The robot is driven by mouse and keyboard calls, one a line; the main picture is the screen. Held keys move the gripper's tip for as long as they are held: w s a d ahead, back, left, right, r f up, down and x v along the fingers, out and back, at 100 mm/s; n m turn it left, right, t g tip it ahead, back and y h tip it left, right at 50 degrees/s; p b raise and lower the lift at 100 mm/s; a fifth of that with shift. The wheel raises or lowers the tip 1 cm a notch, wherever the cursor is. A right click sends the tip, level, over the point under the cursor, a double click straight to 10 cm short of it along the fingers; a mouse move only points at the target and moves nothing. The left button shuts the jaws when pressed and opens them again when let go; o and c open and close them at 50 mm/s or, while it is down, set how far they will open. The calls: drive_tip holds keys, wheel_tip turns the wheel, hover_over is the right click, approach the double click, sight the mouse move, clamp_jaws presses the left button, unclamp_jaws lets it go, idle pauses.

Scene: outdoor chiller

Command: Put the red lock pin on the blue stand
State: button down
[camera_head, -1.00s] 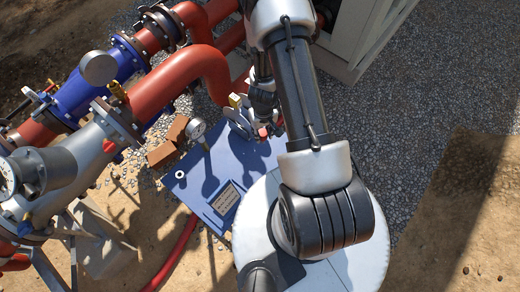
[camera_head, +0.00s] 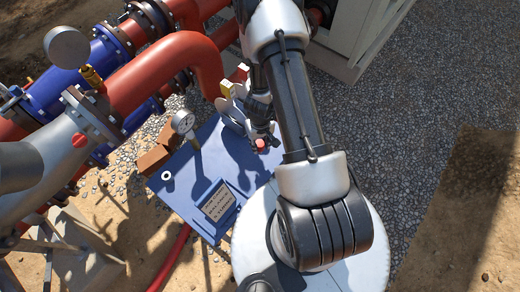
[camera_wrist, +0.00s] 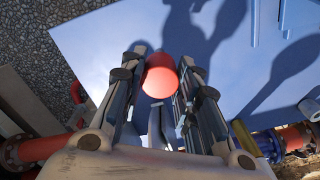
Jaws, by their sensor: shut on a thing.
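The red lock pin (camera_wrist: 160,76) is held between the two fingers of my gripper (camera_wrist: 160,90) in the wrist view, its rounded red end showing. In the head view it is a small red spot (camera_head: 260,143) at the end of my gripper (camera_head: 258,132). My gripper is shut on it. The blue stand (camera_head: 180,188) lies below and left of my gripper in the head view, partly hidden by my arm. Its flat blue top (camera_wrist: 110,35) fills the upper wrist view under the pin, with shadows on it. I cannot tell the height between pin and stand.
A dial gauge (camera_head: 183,122), a white ring (camera_head: 167,176) and a labelled plate (camera_head: 218,200) are on or by the stand. Brown blocks (camera_head: 153,159) lie at its left. Red pipes (camera_head: 150,80) and a blue pipe (camera_head: 75,80) run behind. Gravel (camera_head: 430,100) is open at right.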

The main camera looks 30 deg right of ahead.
wheel_tip(320, 180, down, 4)
drive_tip(key=b, duration=0.4)
drive_tip(key=shift+f, duration=0.1)
drive_tip(key=c, duration=1.2)
unclamp_jaws()
